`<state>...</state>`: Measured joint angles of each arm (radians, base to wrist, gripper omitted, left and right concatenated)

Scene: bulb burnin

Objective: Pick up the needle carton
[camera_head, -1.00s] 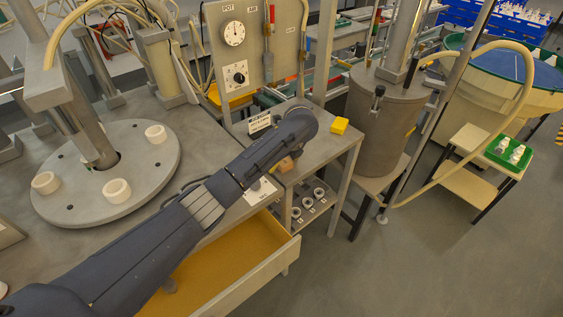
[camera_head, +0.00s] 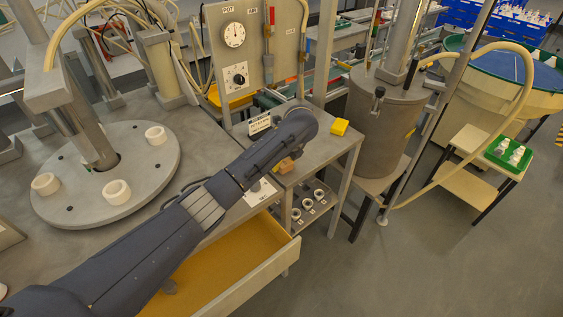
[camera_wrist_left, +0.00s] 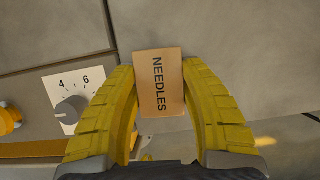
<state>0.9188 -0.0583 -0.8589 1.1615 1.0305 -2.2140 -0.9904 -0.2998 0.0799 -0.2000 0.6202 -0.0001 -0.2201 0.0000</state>
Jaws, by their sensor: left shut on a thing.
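The needle carton (camera_wrist_left: 158,84) is a small tan box with the word NEEDLES on its face, seen in the left wrist view. My left gripper (camera_wrist_left: 160,72) has its two yellow fingers closed against the carton's left and right sides. In the head view a small orange-brown block (camera_head: 286,165), probably the carton, shows beside my left wrist, over the side bench. My left forearm hides most of the gripper there. I cannot tell whether the carton touches the surface beneath it. My right gripper is in neither view.
An open drawer (camera_head: 290,257) sticks out below. A dial panel (camera_head: 257,55) stands behind. A metal tank (camera_head: 388,125) is to the right. Floor at lower right is clear.

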